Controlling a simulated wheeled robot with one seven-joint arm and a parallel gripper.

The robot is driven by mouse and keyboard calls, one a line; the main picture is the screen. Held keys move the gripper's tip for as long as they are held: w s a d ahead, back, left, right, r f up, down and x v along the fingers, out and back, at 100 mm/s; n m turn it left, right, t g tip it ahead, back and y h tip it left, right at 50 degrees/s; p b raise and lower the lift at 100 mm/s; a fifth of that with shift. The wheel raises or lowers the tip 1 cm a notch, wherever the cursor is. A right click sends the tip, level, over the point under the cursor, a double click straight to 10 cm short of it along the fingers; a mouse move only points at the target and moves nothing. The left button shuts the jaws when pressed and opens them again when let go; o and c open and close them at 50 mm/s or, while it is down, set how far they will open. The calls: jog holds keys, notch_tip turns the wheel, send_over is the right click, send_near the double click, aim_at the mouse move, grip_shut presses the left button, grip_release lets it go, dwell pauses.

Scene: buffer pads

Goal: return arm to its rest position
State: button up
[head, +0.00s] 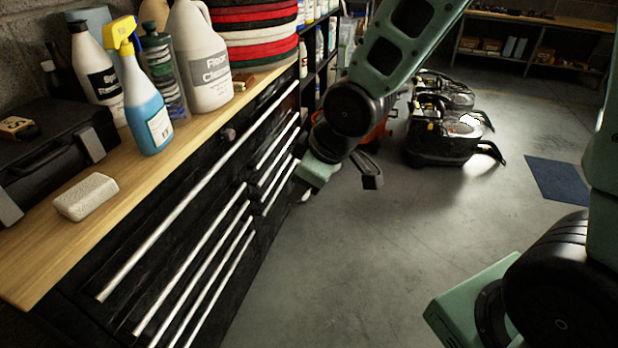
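My arm reaches in from the top right and bends down at a dark round joint. My gripper (368,172) hangs over open floor, to the right of the black drawer cabinet (240,205). One dark finger shows clearly, and the wrist partly hides the rest. I cannot tell how far apart the fingers are. I see nothing held. More of my own arm, a green and black joint, fills the lower right.
The cabinet's wooden top (40,250) bears a sanding block (86,197), a blue spray bottle (150,118), a white cleaner jug (207,65), stacked pads (255,35) and a black case (45,145). Machines (440,145) stand behind on the floor. A blue mat (560,182) lies right.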

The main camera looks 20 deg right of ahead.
dwell(0.4)
jog(key=s+a+r+g+h, duration=0.1)
jog(key=s+a+r+g, duration=0.1)
jog(key=s, duration=0.7)
jog(key=s+a+r+m+g+p, duration=0.1)
jog(key=s+a+r+g, duration=0.1)
jog(key=s, duration=0.8)
jog(key=shift+a+r+m+g+h, duration=0.15)
jog(key=shift+r+m+g+h, duration=0.2)
jog(key=shift+r+g, duration=0.2)
